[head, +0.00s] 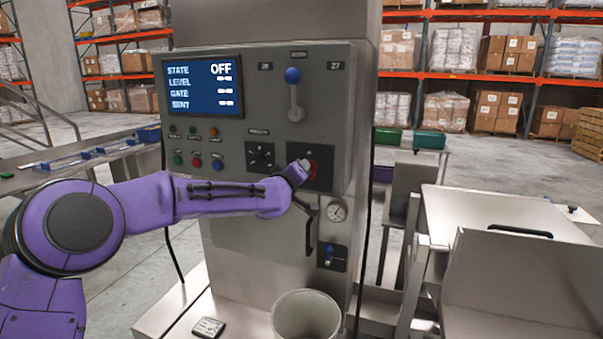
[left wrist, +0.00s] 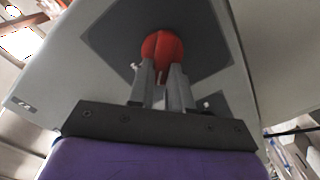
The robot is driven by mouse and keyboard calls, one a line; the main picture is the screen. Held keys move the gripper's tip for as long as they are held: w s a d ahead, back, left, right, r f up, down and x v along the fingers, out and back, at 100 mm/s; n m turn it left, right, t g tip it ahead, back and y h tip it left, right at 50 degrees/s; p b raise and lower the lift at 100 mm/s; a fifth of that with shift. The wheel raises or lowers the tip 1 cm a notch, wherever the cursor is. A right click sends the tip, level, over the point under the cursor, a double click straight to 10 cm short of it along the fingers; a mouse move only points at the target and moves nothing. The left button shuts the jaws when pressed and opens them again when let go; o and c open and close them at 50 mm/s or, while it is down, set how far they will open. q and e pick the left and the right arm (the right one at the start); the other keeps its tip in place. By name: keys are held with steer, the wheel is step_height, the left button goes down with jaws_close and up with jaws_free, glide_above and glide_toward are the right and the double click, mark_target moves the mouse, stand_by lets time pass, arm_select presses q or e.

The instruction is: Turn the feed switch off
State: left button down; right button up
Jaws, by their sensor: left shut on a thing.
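The red switch knob (left wrist: 163,48) sits on a dark square plate (left wrist: 190,20) on the machine's panel. In the head view the knob (head: 313,168) is mostly hidden behind my gripper, and any label is not readable. My left gripper (head: 303,167) reaches in from the left and is shut on the red knob. In the left wrist view its two fingers (left wrist: 163,80) stand on either side of the knob's grip. The screen (head: 203,86) reads STATE OFF, with dashes for LEVEL, GATE and SENT. My right gripper is not in view.
A blue-knobbed lever (head: 294,92) stands above the plate, and a black rotary dial (head: 261,155) is to its left. A gauge (head: 337,211) and a small blue-tipped switch (head: 329,254) sit below. A pale bucket (head: 305,318) stands beneath. Metal bins (head: 500,215) are at right.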

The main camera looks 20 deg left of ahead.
arm_select(q)
steer(key=shift+a+f+n+b, duration=0.15)
steer(key=shift+n+b, duration=0.45)
steer(key=shift+n, duration=0.9)
steer(key=shift+f+n+b, duration=0.2)
steer(key=shift+n+b, duration=0.4)
steer(key=shift+n, duration=0.9)
steer(key=shift+a+f+n+b, duration=0.15)
steer(key=shift+n+b, duration=0.45)
steer(key=shift+n, duration=0.9)
steer(key=c, duration=1)
jaws_free()
steer(key=shift+c, duration=0.2)
